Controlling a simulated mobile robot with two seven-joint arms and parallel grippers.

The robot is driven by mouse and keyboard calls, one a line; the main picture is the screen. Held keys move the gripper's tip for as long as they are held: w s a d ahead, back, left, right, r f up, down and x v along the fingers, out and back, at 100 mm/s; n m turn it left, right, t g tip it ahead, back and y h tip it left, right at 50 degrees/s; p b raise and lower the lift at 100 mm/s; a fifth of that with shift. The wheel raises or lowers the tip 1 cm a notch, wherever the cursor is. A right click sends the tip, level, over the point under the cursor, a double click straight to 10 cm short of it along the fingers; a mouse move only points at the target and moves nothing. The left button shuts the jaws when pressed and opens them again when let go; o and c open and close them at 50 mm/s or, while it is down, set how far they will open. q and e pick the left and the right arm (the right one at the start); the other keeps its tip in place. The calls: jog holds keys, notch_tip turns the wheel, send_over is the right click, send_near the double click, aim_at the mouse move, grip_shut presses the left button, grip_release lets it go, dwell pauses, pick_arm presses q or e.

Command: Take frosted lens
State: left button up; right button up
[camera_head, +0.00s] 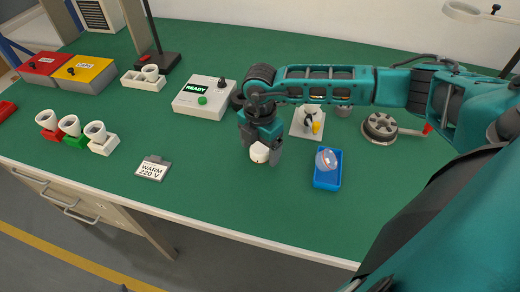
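A white, rounded piece that looks like the frosted lens (259,153) sits between the fingertips of my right gripper (261,151), with a finger close against each side. The gripper points down over the green bench, right of the middle of the view. I cannot tell whether the lens still touches the bench top. A clear, see-through dome (326,159) lies in a blue tray (327,182) to the right of the gripper. My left gripper is not in view.
A white READY box (203,99) stands behind left of the gripper. A WARM 220 V sign (153,168) is at the front left. White cups in coloured holders (103,147) stand farther left. A metal reel (381,128) is at right. The bench front between sign and tray is clear.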

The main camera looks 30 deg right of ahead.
jog(key=c, duration=0.8)
jog(key=shift+c, duration=1.4)
jog(key=shift+r, duration=0.2)
notch_tip(320, 180, up, 19)
notch_tip(320, 180, up, 5)
jog(key=p, duration=0.2)
send_over(260, 148)
jog(key=shift+r, duration=0.1)
